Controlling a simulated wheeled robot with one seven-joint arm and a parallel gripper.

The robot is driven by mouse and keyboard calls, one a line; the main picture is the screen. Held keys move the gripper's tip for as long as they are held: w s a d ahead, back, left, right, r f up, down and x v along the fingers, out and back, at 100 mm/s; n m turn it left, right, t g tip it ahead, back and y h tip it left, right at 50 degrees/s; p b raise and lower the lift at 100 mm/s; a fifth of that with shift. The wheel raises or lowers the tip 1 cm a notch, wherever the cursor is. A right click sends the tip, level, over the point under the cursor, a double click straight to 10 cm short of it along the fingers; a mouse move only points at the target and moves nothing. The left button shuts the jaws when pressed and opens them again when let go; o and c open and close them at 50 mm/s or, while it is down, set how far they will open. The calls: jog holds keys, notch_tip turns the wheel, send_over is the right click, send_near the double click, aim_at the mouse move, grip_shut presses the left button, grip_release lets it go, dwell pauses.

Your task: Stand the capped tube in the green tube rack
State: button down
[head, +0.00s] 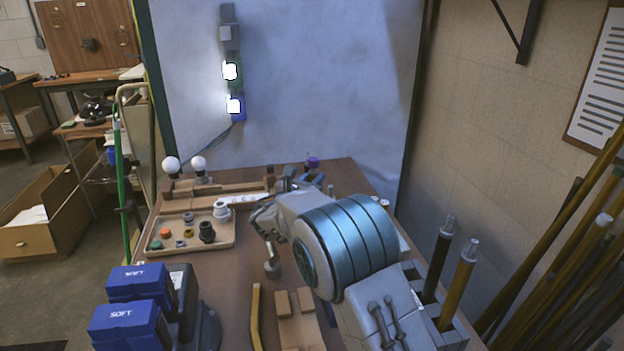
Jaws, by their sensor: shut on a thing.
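My gripper (265,218) is over the middle of the brown table, at the end of my arm, which comes in from the lower right. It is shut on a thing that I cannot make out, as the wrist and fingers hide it. I cannot single out the capped tube. A small purple-topped item (313,161) shows at the back of the table, just beyond the arm; I cannot tell what it is. I cannot make out a green tube rack; my arm covers part of the table.
A tan tray (158,243) with small round parts is at the left. Two white bulbs (171,164) stand behind it. Blue boxes (138,281) are at the front left. A grey holder (456,337) with upright rods is at the front right.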

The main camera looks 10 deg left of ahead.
jog(key=shift+f, duration=0.3)
jog(key=c, duration=1.2)
grip_release()
